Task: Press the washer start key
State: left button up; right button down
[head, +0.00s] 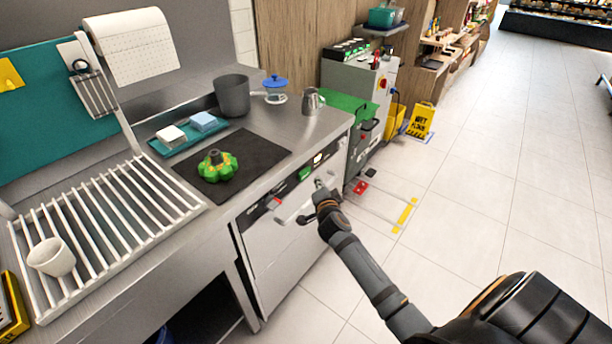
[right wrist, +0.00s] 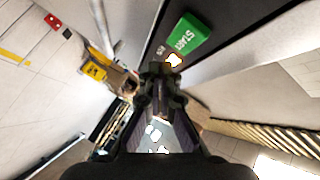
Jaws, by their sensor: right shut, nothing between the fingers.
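The washer (head: 280,245) is built in under the steel counter, with a dark control strip along the top of its front. The green start key (head: 305,173) is on that strip, and it shows large in the right wrist view (right wrist: 187,37) with the word START on it. My right gripper (head: 319,184) is shut and empty, in front of the strip and slightly right of and below the green key in the head view. In the right wrist view its fingertips (right wrist: 160,75) are below and left of the key. I cannot tell any contact. My left gripper is out of view.
A red key (head: 274,203) and a small lit spot (head: 317,158) are on the same strip. A pale bar handle (head: 292,208) runs below it. Open floor (head: 490,180) lies to the right.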

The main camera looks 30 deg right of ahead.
jog(key=s, duration=0.1)
jog(key=s+d, duration=0.1)
jog(key=shift+s, duration=0.4)
jog(key=shift+f, duration=0.1)
dwell(0.5)
jog(key=s+a+f+n+g+y+p, duration=0.1)
jog(key=s+f+n+g, duration=0.15)
jog(key=s+f, duration=0.55)
jog(key=s+f+n+g+y+p, duration=0.15)
jog(key=s+f+n, duration=0.25)
jog(key=f, duration=0.8)
jog(key=s+a+f+n+g+y+p, duration=0.1)
jog(key=s+f+n+g, duration=0.2)
jog(key=s+f, duration=0.5)
jog(key=s+a+f+n+g, duration=0.2)
jog(key=s+f, duration=0.3)
jog(key=s, duration=0.4)
jog(key=s+a+f+n+g+y+p, duration=0.1)
jog(key=s+f, duration=0.3)
jog(key=s, duration=0.5)
jog(key=s+a+f+n+g+p, duration=0.1)
jog(key=s+a+f+n+g, duration=0.2)
jog(key=s, duration=0.6)
notch_tip(320, 180, down, 3)
jog(key=shift+s+a+r+n, duration=0.15)
jog(key=shift+s+a+n, duration=0.05)
jog(key=shift+a+n, duration=0.3)
jog(key=shift+y, duration=0.25)
